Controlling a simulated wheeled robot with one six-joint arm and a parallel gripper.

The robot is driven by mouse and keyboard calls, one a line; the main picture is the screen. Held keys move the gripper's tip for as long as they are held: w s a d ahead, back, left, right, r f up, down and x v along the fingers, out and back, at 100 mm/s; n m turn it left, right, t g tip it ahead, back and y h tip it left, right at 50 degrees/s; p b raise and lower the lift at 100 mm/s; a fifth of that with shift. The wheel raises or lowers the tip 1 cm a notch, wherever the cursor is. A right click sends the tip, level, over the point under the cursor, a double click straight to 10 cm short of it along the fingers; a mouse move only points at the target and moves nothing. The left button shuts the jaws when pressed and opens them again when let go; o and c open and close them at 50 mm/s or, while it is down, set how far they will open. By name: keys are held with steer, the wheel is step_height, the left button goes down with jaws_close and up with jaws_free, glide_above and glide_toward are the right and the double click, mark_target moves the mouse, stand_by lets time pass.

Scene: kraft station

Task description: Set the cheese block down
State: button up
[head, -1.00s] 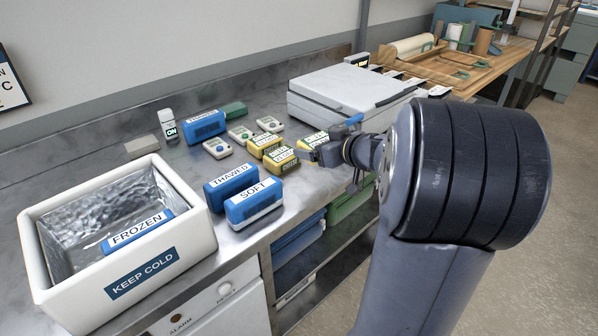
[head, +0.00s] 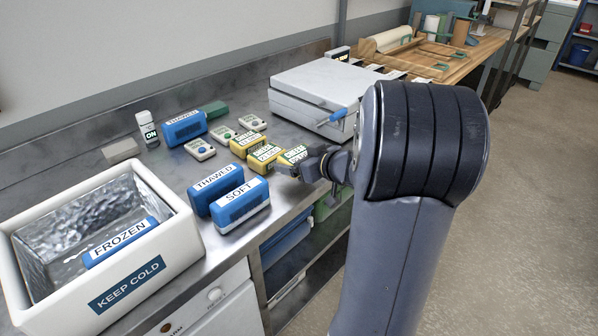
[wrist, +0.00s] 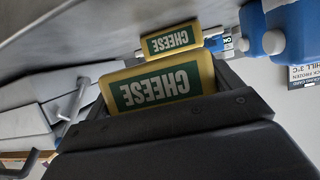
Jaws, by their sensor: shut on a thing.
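My gripper (head: 294,164) is shut on a yellow cheese block (head: 292,154) with a green-and-white label. In the wrist view the held cheese block (wrist: 157,86) sits between the fingers, its label upside down. In the head view it is right beside two similar cheese blocks, a nearer one (head: 264,158) and a farther one (head: 244,146), on the steel counter (head: 235,255). One loose cheese block (wrist: 171,39) also shows just beyond the held one in the wrist view. Whether the held block touches the counter is hidden by my gripper.
Blue THAWED (head: 215,188) and SOFT (head: 240,205) packs stand left of the cheese. A white KEEP COLD bin (head: 180,235) holds a FROZEN pack (head: 120,243). Small white timers (head: 200,149) lie behind.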

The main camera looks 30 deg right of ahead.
steer(key=shift+f+b, duration=0.65)
steer(key=shift+f, duration=1.15)
steer(key=shift+f+b, duration=0.25)
steer(key=shift+b, duration=0.35)
steer(key=o, duration=0.9)
steer(key=shift+o, duration=0.2)
steer(key=p, duration=0.3)
steer(key=shift+r, duration=0.3)
